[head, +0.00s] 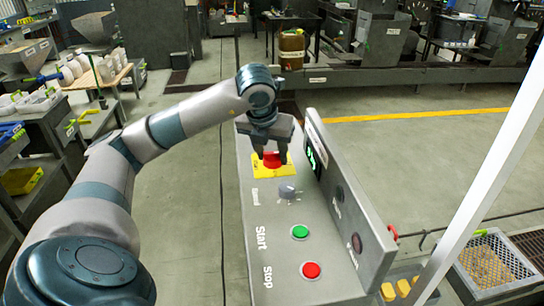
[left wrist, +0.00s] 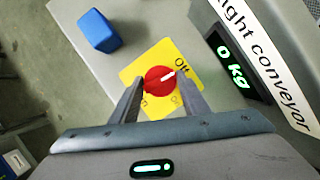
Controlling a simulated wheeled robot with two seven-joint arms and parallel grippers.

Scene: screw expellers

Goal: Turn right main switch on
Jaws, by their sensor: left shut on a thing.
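The main switch is a red round knob (head: 272,161) on a yellow plate (head: 261,172), at the far part of the grey control panel (head: 288,232). In the left wrist view the red knob (left wrist: 158,80) sits on the yellow plate (left wrist: 137,70), and its white mark points up and right towards the "Off" lettering. My left gripper (head: 270,155) reaches down over the switch, shut on the knob with one finger on each side. The fingers hide part of the plate and its lower lettering. My right gripper is not in view.
A green button (head: 300,232), a red button (head: 312,270) and a grey selector (head: 288,191) lie nearer on the panel. A raised side wall carries a display (left wrist: 230,60) reading "0 kg". A blue block (left wrist: 98,30) stands beyond the switch. A white post (head: 480,180) rises at right.

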